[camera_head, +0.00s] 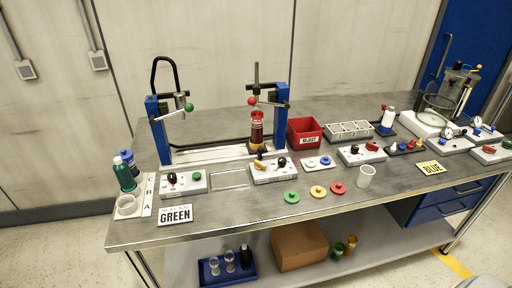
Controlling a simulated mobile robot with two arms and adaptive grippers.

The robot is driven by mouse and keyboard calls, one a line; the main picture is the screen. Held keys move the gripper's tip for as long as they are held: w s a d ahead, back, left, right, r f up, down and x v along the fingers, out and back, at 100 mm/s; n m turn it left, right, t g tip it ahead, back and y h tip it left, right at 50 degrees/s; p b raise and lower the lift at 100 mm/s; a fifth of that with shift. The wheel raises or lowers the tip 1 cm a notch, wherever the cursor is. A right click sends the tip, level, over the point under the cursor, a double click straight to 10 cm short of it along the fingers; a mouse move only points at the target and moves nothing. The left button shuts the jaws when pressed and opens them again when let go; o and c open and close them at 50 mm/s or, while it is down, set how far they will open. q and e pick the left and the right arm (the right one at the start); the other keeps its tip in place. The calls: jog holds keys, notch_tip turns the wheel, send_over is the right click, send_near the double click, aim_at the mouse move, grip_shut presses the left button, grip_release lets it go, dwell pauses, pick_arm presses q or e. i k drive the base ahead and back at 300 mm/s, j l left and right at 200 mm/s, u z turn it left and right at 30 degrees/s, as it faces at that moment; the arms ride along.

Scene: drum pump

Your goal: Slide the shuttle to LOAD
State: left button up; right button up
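A pale flat track (205,156) runs along the bench between two blue posts. A dark red bottle with a red cap (257,130) stands upright at the track's right end, below the right post's head with a red ball knob (253,101). A small yellowish base (256,148) shows under the bottle; I cannot tell if it is the shuttle. The left blue post (158,130) has a black hose loop and a green ball knob (189,107); the track below it looks empty. No LOAD label is readable. Neither of my grippers is in view.
In front of the track are a left control box (181,185) and a middle control box (272,172). A red bin (304,132) stands right of the bottle.

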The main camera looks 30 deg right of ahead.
aim_at(258, 146)
jog(key=l+u, duration=0.2)
jog(key=l, duration=0.25)
jog(key=k+l+u, duration=0.2)
jog(key=l, duration=0.25)
jog(key=l+u, duration=0.2)
jog(key=l, duration=0.3)
